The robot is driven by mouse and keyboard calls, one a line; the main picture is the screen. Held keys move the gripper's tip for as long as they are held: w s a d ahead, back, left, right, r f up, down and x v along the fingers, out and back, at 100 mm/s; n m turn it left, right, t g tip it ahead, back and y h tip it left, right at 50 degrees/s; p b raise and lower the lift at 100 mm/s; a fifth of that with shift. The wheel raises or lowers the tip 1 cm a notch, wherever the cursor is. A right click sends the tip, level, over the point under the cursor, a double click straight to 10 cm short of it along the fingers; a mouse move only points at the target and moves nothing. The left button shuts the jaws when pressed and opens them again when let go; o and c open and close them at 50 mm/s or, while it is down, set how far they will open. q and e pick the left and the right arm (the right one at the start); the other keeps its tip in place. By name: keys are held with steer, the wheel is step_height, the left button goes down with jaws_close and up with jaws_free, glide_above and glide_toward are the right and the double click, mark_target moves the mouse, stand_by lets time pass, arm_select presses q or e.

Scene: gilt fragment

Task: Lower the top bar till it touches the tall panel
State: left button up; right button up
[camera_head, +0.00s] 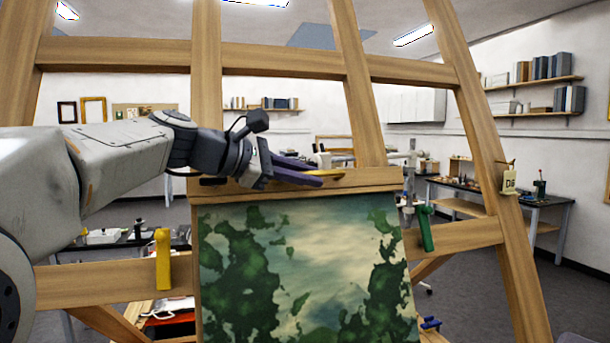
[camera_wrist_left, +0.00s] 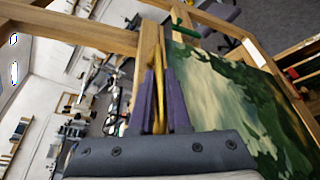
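The tall panel (camera_head: 300,265), painted with dark green foliage and a pale sky, stands on the wooden easel. The top bar (camera_head: 375,184) is a wooden crosspiece along the panel's upper edge. In the head view no clear gap shows between them, but I cannot tell whether they touch. A gold-coloured handle (camera_head: 338,174) lies along the bar. My left gripper (camera_head: 318,176) has its purple fingers on either side of this handle. The left wrist view shows the handle (camera_wrist_left: 158,85) filling the narrow space between the fingers (camera_wrist_left: 160,80). My right gripper is out of view.
A yellow clamp (camera_head: 163,258) and a green clamp (camera_head: 426,229) sit on the easel's lower crossbar (camera_head: 110,283). Easel posts (camera_head: 358,85) rise behind my left gripper. A dark-topped workbench (camera_head: 535,200) stands at the right.

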arm_select(q)
steer(key=o, duration=0.4)
steer(key=shift+s+a, duration=0.2)
steer(key=shift+a, duration=0.15)
steer(key=b+v, duration=0.2)
steer(key=v, duration=0.7)
steer(key=shift+s+a+r+b, duration=0.2)
steer(key=shift+s+a+b, duration=0.05)
steer(key=shift+b, duration=0.05)
